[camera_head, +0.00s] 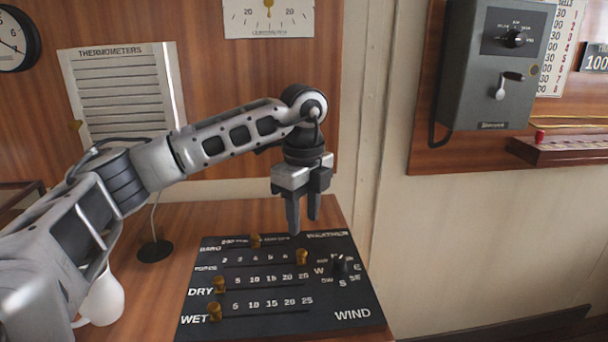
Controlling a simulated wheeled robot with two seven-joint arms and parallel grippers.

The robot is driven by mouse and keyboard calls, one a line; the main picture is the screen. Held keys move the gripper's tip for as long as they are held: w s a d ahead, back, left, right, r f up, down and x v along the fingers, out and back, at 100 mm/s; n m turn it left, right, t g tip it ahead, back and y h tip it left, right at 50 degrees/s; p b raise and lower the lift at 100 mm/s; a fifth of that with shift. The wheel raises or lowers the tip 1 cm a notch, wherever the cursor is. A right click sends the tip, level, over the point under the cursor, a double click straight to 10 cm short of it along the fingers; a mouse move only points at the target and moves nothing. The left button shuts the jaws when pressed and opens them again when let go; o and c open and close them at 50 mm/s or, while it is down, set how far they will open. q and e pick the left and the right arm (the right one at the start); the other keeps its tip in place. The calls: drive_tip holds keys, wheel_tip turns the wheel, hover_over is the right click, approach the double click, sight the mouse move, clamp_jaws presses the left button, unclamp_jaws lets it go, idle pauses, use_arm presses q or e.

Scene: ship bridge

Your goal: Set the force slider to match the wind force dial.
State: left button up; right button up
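A black weather panel (255,322) lies on the wooden desk, with labelled slider rows. The second row's label is hard to read; it appears to be the force row, and its brass slider knob (302,257) stands at the right end of its scale. My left gripper (303,225) points down above the panel's back part, near this knob but apart from it. Its fingers have a narrow gap and hold nothing. A round dial (14,40) is cut off at the top left; I cannot tell whether it is the wind force dial. My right gripper is out of view.
Other brass knobs stand on the top row (255,241), the DRY row (219,284) and the WET row (214,311). A black wind direction knob (339,265) is on the right. A white mug (103,301) and a black stand base (155,251) are left of the panel.

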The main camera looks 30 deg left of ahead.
use_arm(q)
wheel_tip(320, 180, up, 9)
drive_tip(key=shift+r, duration=0.15)
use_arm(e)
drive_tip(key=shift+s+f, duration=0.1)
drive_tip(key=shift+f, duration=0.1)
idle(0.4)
